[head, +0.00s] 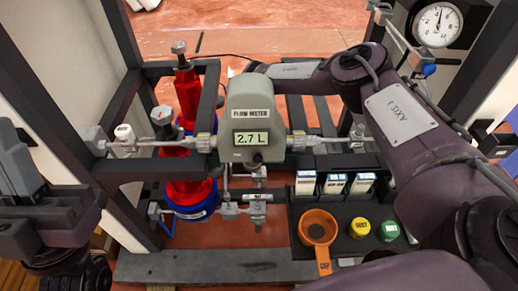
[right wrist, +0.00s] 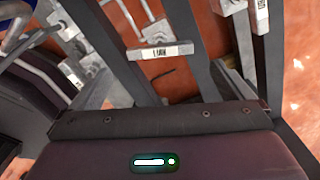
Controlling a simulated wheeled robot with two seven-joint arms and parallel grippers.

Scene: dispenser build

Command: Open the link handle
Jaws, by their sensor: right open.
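In the right wrist view, a grey metal handle (right wrist: 160,30) carries a white label that seems to read LINK. My right gripper (right wrist: 155,15) is open, with dark fingers to the left and right of this handle; I cannot tell whether they touch it. In the head view, my right arm reaches in from the right and its end is hidden behind the flow meter (head: 250,105), which reads 2.7 L. Small metal valve parts (head: 255,210) show below the meter. My left gripper (head: 50,220) is at the far left, away from the fittings; its jaws are unclear.
Dark frame bars (head: 110,90) surround the work. A red cylinder (head: 188,95) stands left of the meter. An orange cup (head: 318,229), a yellow lid (head: 360,227), a green lid (head: 388,231) and small boxes (head: 333,184) sit at lower right. A gauge (head: 437,25) is at upper right.

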